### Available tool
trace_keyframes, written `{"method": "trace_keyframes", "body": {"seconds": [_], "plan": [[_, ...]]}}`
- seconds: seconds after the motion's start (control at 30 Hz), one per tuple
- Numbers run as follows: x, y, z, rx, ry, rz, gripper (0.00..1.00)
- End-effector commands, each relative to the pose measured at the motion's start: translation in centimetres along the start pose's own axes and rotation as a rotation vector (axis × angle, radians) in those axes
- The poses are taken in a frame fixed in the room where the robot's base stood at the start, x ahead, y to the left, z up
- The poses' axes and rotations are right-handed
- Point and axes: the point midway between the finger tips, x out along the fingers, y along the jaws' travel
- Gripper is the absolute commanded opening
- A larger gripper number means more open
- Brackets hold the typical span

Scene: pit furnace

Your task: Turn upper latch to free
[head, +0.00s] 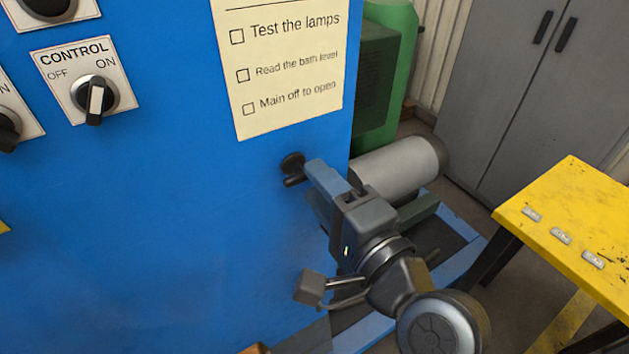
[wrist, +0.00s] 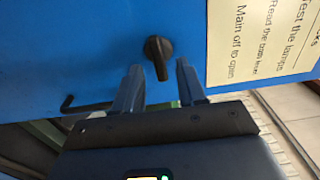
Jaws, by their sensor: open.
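The upper latch, a small dark knob with a short tab (head: 291,164), sits on the blue cabinet front near its right edge, below the paper checklist. In the wrist view the latch (wrist: 157,50) is in the middle, its tab pointing down in the picture. My gripper (head: 312,178) is open and empty, close to the latch from the right. In the wrist view its two fingertips (wrist: 158,68) appear on either side of the tab. I cannot tell whether they touch it. In the head view a finger hides part of the latch's surroundings.
A CONTROL switch (head: 95,97) and other dark knobs are at the cabinet's upper left. A paper checklist (head: 288,60) is above the latch. A bent dark rod (wrist: 85,106) shows in the wrist view. A grey cylinder (head: 402,168) lies behind my gripper; a yellow table (head: 580,215) stands right.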

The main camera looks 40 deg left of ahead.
Motion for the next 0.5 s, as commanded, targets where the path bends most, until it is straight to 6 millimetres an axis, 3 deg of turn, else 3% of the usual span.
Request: {"method": "trace_keyframes", "body": {"seconds": [0.23,0.5], "plan": [[-4.1,0.3,-0.1,0.001,0.003,0.001,0.4],[-5.8,0.1,0.0,0.0,0.001,0.001,0.4]]}}
